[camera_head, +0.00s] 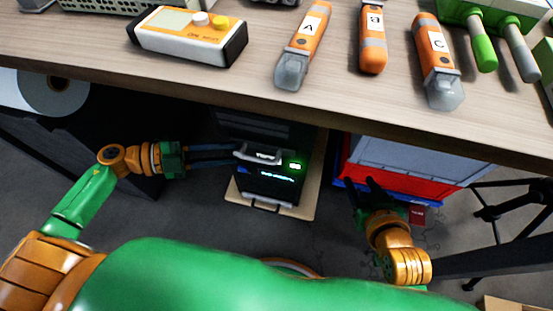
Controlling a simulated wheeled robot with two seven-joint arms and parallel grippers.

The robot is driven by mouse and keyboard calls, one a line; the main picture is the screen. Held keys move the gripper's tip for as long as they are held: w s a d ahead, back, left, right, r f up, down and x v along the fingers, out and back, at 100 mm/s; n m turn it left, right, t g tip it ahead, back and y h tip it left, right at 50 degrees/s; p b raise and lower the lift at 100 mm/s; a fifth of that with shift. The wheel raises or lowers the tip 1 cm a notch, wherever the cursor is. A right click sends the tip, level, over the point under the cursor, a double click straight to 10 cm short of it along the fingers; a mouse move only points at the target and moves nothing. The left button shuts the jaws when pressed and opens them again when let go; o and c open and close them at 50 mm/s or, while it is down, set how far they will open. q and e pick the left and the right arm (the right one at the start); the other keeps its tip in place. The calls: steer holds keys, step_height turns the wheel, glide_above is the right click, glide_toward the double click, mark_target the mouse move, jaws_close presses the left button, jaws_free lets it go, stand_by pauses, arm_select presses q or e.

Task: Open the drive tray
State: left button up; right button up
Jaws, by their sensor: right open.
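A black computer-like unit (268,186) stands on the floor under the table, with a green lit display and glowing text on its front. A silver handle (258,156), likely that of the drive tray, sticks out near the top of its front. My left gripper (236,156) reaches in from the left, its dark fingertips at the handle's left end. I cannot tell whether they grip it. My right gripper (362,187) is open and empty, in front of a red and grey crate, to the right of the unit.
The wooden table (150,70) overhangs the unit. On it lie a handheld meter (180,45) and orange tools labelled A (305,35), B (373,40) and C (437,60). The red and grey crate (400,180) and a black tripod (500,210) stand at right.

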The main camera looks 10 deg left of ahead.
mark_target(252, 159)
arm_select(q)
steer(key=shift+s+d+f+m+g, duration=0.3)
steer(key=shift+d+f+m+g, duration=0.15)
steer(key=shift+m+g, duration=0.45)
steer(key=b+x, duration=0.1)
steer(key=x, duration=0.5)
steer(key=shift+d+r, duration=0.1)
steer(key=shift+d, duration=0.35)
jaws_close()
arm_select(e)
steer(key=w+a+r+t+y, duration=0.1)
steer(key=w+r+t, duration=0.2)
steer(key=r+t, duration=0.3)
step_height(252, 159, up, 5)
steer(key=shift+w+a+r+t+y, duration=0.15)
steer(key=shift+a+t+y, duration=0.15)
steer(key=shift+a+t, duration=0.1)
